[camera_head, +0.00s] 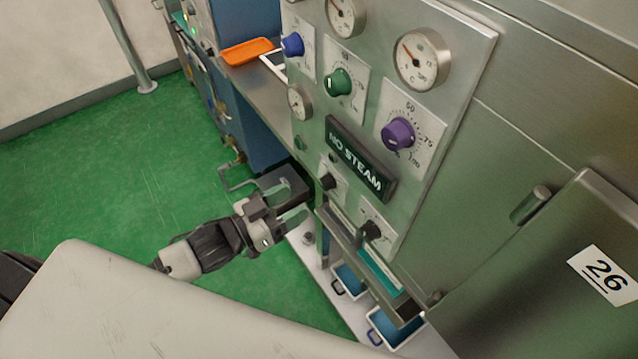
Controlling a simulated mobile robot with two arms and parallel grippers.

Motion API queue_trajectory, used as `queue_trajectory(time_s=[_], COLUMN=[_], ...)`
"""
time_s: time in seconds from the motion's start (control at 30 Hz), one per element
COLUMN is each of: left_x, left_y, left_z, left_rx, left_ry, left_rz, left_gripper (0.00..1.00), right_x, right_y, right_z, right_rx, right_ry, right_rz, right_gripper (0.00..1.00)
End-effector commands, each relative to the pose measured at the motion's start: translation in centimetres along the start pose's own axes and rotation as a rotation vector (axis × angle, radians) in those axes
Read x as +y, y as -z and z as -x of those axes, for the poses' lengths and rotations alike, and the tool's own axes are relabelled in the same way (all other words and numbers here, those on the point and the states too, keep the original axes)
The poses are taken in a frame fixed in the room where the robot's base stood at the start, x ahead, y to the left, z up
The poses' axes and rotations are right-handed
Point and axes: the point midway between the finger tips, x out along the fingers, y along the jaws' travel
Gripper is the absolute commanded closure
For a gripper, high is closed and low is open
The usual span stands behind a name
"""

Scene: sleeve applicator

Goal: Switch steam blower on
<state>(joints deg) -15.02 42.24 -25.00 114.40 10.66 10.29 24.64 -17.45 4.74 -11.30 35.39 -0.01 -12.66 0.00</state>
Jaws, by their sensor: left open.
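The steel control panel (440,75) of the steam machine fills the upper middle. Its black sign (361,160) reads "NO STEAM". Below the sign are two black switches, a left one (327,182) and a right one (371,230); I cannot read their labels. Blue (292,44), green (337,82) and purple (398,134) knobs sit above the sign. My left gripper (292,201) is open and empty, with its fingers pointing right, just left of and below the left black switch. It appears apart from the panel. My right gripper is not in view.
Round gauges (422,57) stick out from the panel. A steel door labelled 26 (602,275) is at the lower right. Blue trays (392,328) sit low under the panel. An orange tray (248,52) lies on the bench behind. Green floor (110,170) is clear at left.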

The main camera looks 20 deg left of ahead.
Motion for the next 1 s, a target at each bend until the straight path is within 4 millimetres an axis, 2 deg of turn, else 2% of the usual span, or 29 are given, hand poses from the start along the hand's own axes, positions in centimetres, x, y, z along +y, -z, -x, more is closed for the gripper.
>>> queue_trajectory(time_s=[0.1, 0.3, 0.5, 0.77, 0.8, 1.0], left_x=[0.0, 0.0, -0.1, -0.1, -0.1, -0.1], left_y=[0.3, 0.2, 0.0, -0.1, -0.1, 0.0], left_z=[-2.5, -5.7, -7.1, -7.2, -7.2, -7.2], left_rx=[0.003, 0.002, -0.001, -0.002, -0.002, -0.001], left_ry=[0.001, 0.001, 0.001, 0.001, 0.001, 0.001], left_rz=[-0.001, -0.001, 0.000, -0.001, -0.001, -0.001], left_gripper=[0.41, 0.41, 0.41, 0.41, 0.43, 0.73], right_x=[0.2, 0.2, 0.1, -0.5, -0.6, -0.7], right_y=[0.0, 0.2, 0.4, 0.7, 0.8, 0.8], right_z=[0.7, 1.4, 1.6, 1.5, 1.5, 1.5], right_rx=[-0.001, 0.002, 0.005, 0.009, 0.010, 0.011], right_ry=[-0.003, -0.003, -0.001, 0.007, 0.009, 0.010], right_rz=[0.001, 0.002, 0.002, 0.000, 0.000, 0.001], right_gripper=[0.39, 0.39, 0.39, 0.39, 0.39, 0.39])
